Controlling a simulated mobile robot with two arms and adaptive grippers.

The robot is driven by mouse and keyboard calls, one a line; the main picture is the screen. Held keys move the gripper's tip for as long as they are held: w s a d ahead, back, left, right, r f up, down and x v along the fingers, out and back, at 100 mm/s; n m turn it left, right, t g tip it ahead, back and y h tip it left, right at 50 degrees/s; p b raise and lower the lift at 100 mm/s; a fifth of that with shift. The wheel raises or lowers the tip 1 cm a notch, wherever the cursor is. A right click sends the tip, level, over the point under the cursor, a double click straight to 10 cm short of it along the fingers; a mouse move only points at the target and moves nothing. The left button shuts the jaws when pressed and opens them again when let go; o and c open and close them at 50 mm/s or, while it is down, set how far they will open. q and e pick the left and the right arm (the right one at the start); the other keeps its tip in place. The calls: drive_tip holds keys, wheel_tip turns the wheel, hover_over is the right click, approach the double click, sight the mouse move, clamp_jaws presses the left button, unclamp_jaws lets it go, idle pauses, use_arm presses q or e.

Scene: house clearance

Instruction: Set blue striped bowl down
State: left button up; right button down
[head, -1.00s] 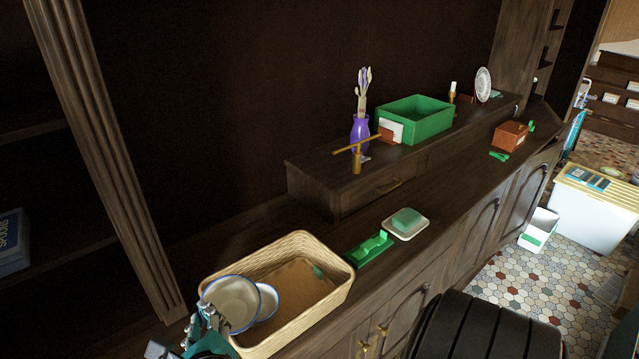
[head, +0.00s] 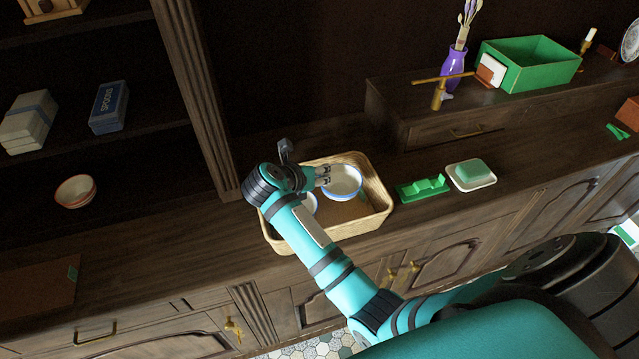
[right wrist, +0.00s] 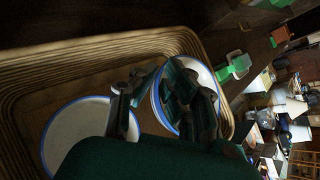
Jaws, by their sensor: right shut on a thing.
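Two pale bowls with blue rims are in view. My right gripper (head: 324,175) is shut on the rim of one bowl (head: 343,182), which is inside or just over the right part of the wicker basket (head: 378,205). I cannot tell whether it touches the basket floor. The other bowl (head: 309,204) lies in the left part, mostly hidden by my right arm. In the right wrist view, the held bowl (right wrist: 207,76) is behind the dark fingers and the other bowl (right wrist: 85,135) is apart at lower left. My left gripper is out of view.
A green holder (head: 424,188) and a dish with green soap (head: 471,175) stand right of the basket. A purple vase (head: 453,70) and green box (head: 530,66) stand on the raised shelf. Left shelving holds a blue box (head: 109,107) and a reddish bowl (head: 76,191).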

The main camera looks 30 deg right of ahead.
drive_tip(key=shift+f, duration=0.35)
wheel_tip(320, 180, down, 4)
drive_tip(key=shift+w+a+r+p, duration=0.1)
drive_tip(key=shift+r+p, duration=0.1)
drive_tip(key=shift+p, duration=0.25)
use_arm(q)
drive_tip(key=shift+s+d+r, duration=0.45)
use_arm(e)
drive_tip(key=shift+f, duration=0.1)
drive_tip(key=shift+f+b, duration=0.55)
drive_tip(key=shift+b, duration=0.1)
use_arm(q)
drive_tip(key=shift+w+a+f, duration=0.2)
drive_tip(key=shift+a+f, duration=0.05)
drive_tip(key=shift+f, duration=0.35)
use_arm(e)
drive_tip(key=c, duration=1.4)
unclamp_jaws()
drive_tip(key=shift+c, duration=0.2)
